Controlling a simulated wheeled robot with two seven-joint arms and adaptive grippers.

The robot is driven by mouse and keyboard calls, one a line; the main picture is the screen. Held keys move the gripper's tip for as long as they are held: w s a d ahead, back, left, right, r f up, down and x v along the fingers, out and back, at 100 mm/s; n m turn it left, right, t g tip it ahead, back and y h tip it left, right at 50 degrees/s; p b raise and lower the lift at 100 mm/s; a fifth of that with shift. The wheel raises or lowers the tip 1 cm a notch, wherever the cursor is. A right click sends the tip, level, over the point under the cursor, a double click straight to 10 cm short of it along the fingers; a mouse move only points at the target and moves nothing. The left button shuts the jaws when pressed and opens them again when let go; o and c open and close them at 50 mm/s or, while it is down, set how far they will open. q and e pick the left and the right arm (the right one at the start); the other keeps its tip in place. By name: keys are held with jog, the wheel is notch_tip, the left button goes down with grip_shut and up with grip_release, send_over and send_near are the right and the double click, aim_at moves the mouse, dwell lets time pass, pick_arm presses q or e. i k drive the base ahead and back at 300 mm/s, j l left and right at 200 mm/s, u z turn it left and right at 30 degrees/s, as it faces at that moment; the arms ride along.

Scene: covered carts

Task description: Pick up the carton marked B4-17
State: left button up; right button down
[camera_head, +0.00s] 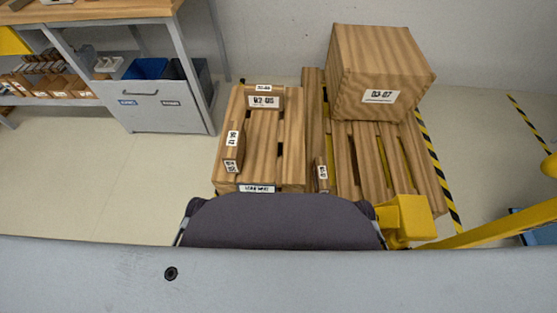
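No carton's label reads clearly as B4-17. On the left wooden pallet (258,143) a small wooden-looking carton (276,91) at the back has a label like 02-06. A narrow carton (241,141) stands at that pallet's left side, with small labels too blurred to read. Another narrow carton (321,160) stands near the gap between the pallets, its label also unreadable. A large carton (350,75) on the right pallet (378,185) has a label like 03-07. Neither of my grippers shows in the head view.
A grey bar (340,285) spans the bottom. A dark rounded chair-like back (280,220) hides the pallets' near edges. A yellow post and rail (408,217) stand right. A workbench (95,12) with a grey cabinet (165,110) stands left. The left floor is clear.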

aim_at(319, 169)
jog(key=k+l+z, duration=0.2)
jog(key=z, duration=0.2)
jog(key=k+l+z, duration=0.55)
jog(key=l+z, duration=0.15)
jog(key=z, duration=0.15)
